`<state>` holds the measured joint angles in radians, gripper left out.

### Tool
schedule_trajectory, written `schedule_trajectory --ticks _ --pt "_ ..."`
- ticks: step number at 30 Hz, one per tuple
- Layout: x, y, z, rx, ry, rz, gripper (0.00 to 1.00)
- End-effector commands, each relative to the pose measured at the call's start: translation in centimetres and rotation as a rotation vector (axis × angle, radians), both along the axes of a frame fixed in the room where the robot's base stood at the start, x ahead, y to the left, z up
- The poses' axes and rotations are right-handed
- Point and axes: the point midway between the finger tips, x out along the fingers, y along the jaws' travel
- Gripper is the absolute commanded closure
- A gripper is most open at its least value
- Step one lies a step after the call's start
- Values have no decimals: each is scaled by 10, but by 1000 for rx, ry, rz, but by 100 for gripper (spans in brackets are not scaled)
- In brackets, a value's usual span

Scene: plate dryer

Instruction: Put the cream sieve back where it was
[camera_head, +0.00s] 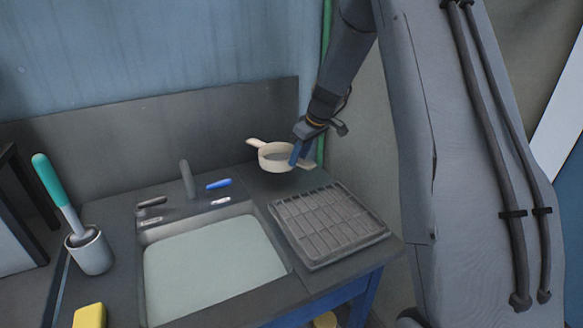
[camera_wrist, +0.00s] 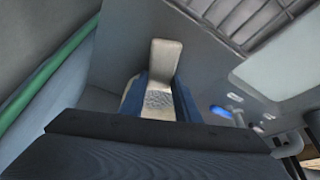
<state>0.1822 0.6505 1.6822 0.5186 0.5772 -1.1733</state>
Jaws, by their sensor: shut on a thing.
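The cream sieve (camera_head: 268,163) is a round bowl with a handle to its upper left and a short tab to its right. It appears at the back right of the counter, near the back wall. My gripper (camera_head: 299,153) has blue fingers and is shut on the right side of the sieve. In the wrist view the sieve (camera_wrist: 163,62) shows as a cream strip between the blue fingers of my gripper (camera_wrist: 160,95), with perforated mesh partly visible. I cannot tell whether the sieve touches the counter.
A grey drying rack (camera_head: 328,224) lies right of the sink (camera_head: 212,268), in front of the sieve. A faucet (camera_head: 187,180) and a blue item (camera_head: 219,184) are behind the sink. A brush in a cup (camera_head: 90,250) and a yellow sponge (camera_head: 89,316) are at left. A green pipe (camera_head: 325,40) runs behind.

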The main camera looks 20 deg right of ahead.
Motion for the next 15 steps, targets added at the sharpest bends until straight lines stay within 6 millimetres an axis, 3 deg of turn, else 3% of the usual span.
schedule_trajectory --ticks 15 --pt "1 2 -47 -1 -2 2 100"
